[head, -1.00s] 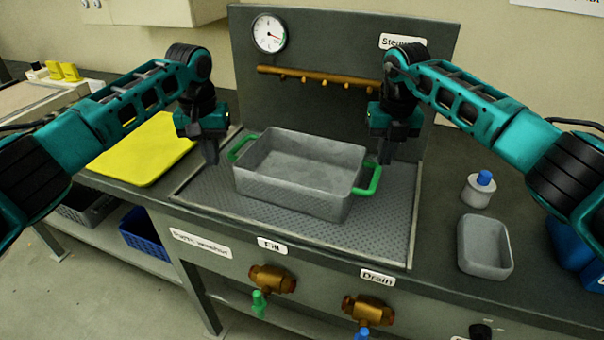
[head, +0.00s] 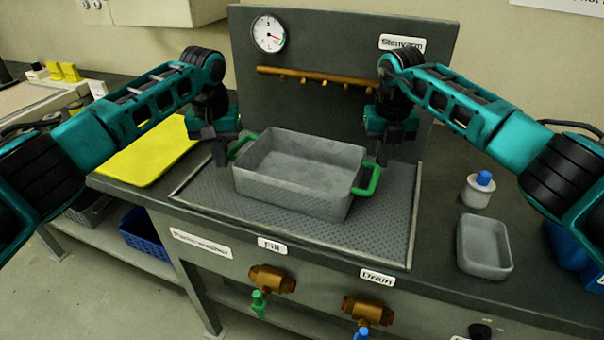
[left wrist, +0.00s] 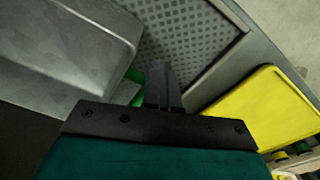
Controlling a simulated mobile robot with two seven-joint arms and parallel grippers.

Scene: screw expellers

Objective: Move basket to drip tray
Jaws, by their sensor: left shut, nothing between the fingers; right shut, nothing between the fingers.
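The grey metal basket (head: 290,195) has green handles at its left and right ends. It sits upright and empty on the perforated drip tray (head: 385,237). My left gripper (head: 221,160) is shut and empty at the left handle (head: 239,147), with its fingers partly in front of it. The left wrist view shows its shut fingers (left wrist: 162,85) beside the green handle (left wrist: 137,78) and the basket wall (left wrist: 75,45). My right gripper (head: 384,160) is shut and empty behind the right handle (head: 372,180). I cannot tell whether either touches its handle.
A back panel (head: 330,40) with a gauge and a brass pipe (head: 310,75) stands behind the basket. A yellow board (head: 150,150) lies at left. A small grey tray (head: 484,247) and a blue-capped bottle (head: 479,189) stand at right. Brass valves (head: 270,281) project from the front.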

